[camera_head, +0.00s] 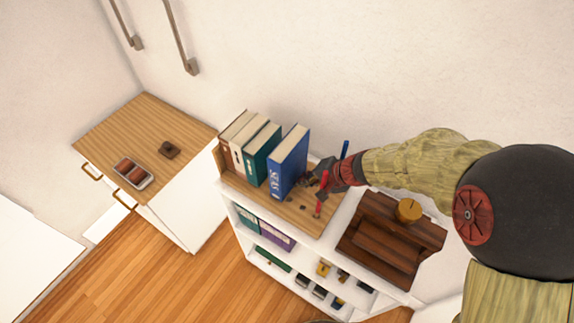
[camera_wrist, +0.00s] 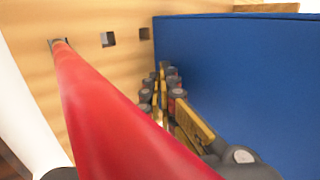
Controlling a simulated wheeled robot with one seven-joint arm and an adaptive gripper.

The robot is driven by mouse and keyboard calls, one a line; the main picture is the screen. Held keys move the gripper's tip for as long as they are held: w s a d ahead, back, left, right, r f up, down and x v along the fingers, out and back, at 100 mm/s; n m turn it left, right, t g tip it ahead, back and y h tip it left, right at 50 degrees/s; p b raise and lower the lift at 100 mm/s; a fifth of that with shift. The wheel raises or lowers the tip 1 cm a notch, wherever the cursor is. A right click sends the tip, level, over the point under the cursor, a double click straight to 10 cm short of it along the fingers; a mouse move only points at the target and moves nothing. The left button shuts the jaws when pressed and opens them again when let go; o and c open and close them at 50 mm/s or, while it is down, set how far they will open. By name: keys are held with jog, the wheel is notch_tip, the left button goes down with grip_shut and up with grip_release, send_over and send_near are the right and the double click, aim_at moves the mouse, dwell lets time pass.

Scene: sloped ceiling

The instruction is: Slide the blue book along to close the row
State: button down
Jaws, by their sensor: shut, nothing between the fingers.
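The blue book (camera_head: 288,162) stands upright on the wooden top of the shelf unit, at the right end of a row of books. A narrow gap shows between it and the dark green book (camera_head: 262,153). Two paler-edged books (camera_head: 240,135) stand left of the green one. My gripper (camera_head: 310,181) is shut and empty, low at the right side of the blue book. In the wrist view the blue book's broad cover (camera_wrist: 245,75) fills the right, with my gripper (camera_wrist: 172,85) close beside it; I cannot tell whether they touch.
A red peg (camera_head: 322,190) stands in the holed wooden board (camera_head: 300,215) just right of my gripper, and its red shaft (camera_wrist: 105,110) crosses the wrist view. A blue peg (camera_head: 345,149) is behind. A dark wooden rack (camera_head: 385,248) is further right.

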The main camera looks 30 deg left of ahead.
aim_at(296, 153)
jog(key=shift+a, duration=0.15)
dwell(0.3)
jog(key=shift+w+a+r+b, duration=0.1)
jog(key=shift+w+a+b, duration=0.05)
jog(key=shift+a, duration=1.05)
jog(key=shift+w+a+r+b, duration=0.1)
jog(key=shift+w+a+b, duration=0.05)
jog(key=shift+a, duration=1)
jog(key=shift+d+f, duration=0.1)
jog(key=shift+s+d+b, duration=0.15)
jog(key=shift+d+b, duration=0.3)
jog(key=shift+d, duration=0.35)
jog(key=shift+r+p, duration=3.65)
jog(key=shift+r, duration=2.3)
jog(key=shift+d, duration=0.1)
